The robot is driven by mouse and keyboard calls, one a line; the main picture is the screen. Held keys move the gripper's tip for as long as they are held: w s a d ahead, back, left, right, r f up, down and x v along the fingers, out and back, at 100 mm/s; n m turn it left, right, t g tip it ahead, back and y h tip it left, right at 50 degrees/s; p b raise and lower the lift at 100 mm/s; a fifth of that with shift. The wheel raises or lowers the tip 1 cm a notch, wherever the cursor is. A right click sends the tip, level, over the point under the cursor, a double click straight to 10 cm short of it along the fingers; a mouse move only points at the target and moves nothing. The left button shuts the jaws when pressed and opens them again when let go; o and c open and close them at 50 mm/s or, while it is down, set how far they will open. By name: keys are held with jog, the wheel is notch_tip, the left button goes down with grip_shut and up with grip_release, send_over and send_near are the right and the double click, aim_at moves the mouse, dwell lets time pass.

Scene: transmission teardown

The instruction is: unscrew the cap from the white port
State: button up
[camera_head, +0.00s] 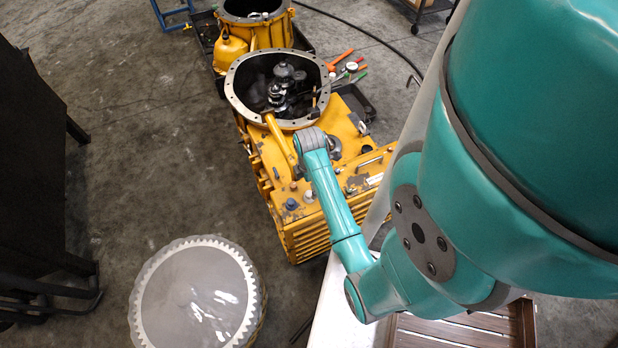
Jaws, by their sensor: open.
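The yellow transmission housing (268,170) stands in the middle of the view, with several small fittings on its top. A small pale fitting (309,196) near its front edge looks like the white port; whether a cap is on it is too small to tell. A dark blue cap (291,204) sits just left of it. My teal arm reaches over the housing, and its grey wrist end is above the housing top, behind the pale fitting. I cannot make out my gripper or its fingers there.
The round open bell housing (236,88) with gears inside is behind. Another yellow casing (270,33) and colored-handled tools (345,60) lie farther back. A large plastic-covered toothed ring (140,318) is at front left, and a wooden slatted pallet (455,335) at front right.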

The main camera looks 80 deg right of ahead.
aim_at(309, 193)
jog(key=shift+f, duration=3.1)
grip_shut()
jog(key=n, duration=0.3)
jog(key=shift+n, duration=1.1)
